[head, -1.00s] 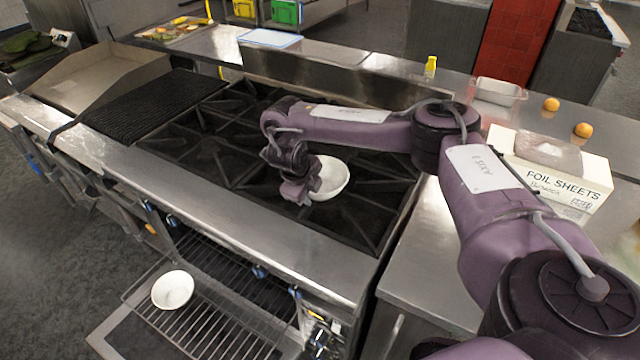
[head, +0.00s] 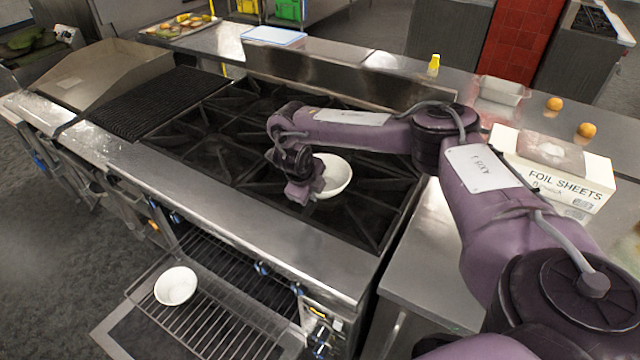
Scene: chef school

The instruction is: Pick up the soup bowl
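A white bowl (head: 336,174) is on the front right part of the black stove grate. My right gripper (head: 303,193) is at the bowl's left rim, pointing down, and covers part of that side. Its fingers are small and dark, so I cannot tell whether they are closed on the rim. A second white bowl (head: 175,286) sits lower left on the wire rack in front of the stove, away from my gripper. My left gripper is not in view.
The stove (head: 300,268) has a raised front edge. A foil sheets box (head: 556,180), a metal pan (head: 503,91), two oranges (head: 586,130) and a yellow bottle (head: 433,66) stand on the counters to the right and behind. The left grates are clear.

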